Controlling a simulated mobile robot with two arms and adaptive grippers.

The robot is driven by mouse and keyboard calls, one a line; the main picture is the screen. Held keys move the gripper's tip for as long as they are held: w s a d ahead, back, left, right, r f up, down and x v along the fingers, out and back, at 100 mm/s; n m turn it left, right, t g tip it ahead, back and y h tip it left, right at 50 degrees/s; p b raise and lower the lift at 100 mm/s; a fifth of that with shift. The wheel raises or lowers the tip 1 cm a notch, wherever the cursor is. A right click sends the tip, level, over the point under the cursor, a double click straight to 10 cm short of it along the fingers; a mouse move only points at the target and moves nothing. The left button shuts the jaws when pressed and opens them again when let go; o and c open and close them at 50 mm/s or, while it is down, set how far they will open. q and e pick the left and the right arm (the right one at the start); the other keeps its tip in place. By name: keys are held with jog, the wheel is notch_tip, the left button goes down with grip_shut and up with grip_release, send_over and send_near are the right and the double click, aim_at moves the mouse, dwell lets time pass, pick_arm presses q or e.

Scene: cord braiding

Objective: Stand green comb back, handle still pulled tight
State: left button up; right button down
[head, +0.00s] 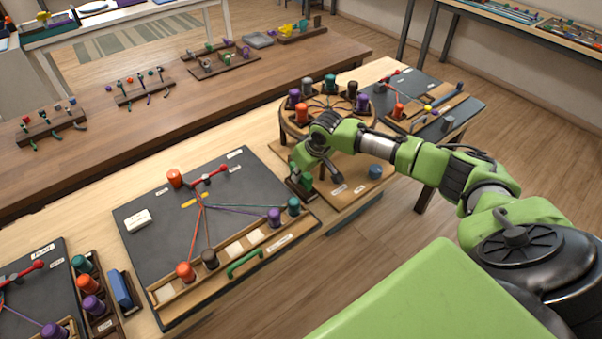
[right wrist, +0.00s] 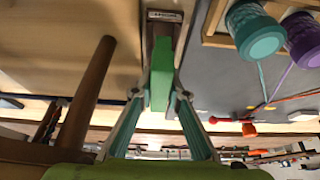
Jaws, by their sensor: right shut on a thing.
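My right gripper (head: 303,166) is shut on the green comb (right wrist: 161,78), seen as a green block between the fingertips in the right wrist view. The comb is over a small dark stand (head: 299,188) between the braiding board and the round stand. The wrist view shows the dark stand with a white label (right wrist: 164,16) just past the comb; whether the comb touches it I cannot tell. The cords run straight to the bobbins. My left gripper is not in view.
A teal bobbin (head: 293,206) and a purple bobbin (head: 274,217) stand close left of the gripper. The round stand (head: 286,122) with several bobbins is just behind it. A blue knob (head: 375,171) is to the right.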

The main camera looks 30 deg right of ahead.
jog(key=shift+p, duration=0.45)
jog(key=shift+f+b, duration=0.6)
jog(key=shift+f, duration=0.55)
dwell(0.5)
jog(key=c, duration=1.9)
grip_release()
jog(key=shift+r, duration=0.1)
jog(key=v, duration=1.1)
jog(key=shift+s+r, duration=0.2)
jog(key=shift+r, duration=0.15)
jog(key=shift+s, duration=0.1)
